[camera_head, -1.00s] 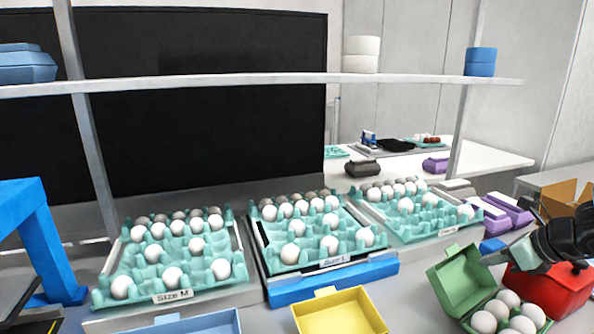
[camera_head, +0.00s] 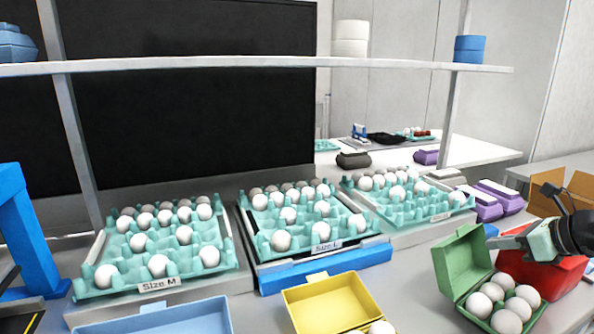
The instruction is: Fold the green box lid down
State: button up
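The green box (camera_head: 462,302) stands at the lower right with several white eggs (camera_head: 503,302) in it. Its green lid (camera_head: 462,264) stands up, open, on the left side of the box. My gripper (camera_head: 494,242) reaches in from the right edge, with its fingers pointing left. The fingertips appear close to the right edge of the lid, over the far side of the box. I cannot tell whether they touch the lid. The fingers are small and seen nearly edge-on, so their opening is unclear.
A red box (camera_head: 560,280) stands right behind the green box, below my gripper. An open yellow box (camera_head: 305,312) and a blue one (camera_head: 160,320) lie to the left. Teal egg trays (camera_head: 160,280) fill the middle. Purple cartons (camera_head: 487,207) and a cardboard box (camera_head: 563,181) stand behind.

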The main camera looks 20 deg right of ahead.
jog(key=shift+s+t+b, duration=0.3)
jog(key=shift+s, duration=0.05)
jog(key=shift+s+d+f+t+b, duration=0.1)
jog(key=shift+s+d+t+b, duration=0.1)
jog(key=shift+s+t+b, duration=0.3)
grip_shut()
jog(key=shift+s+b, duration=0.2)
jog(key=shift+b, duration=0.25)
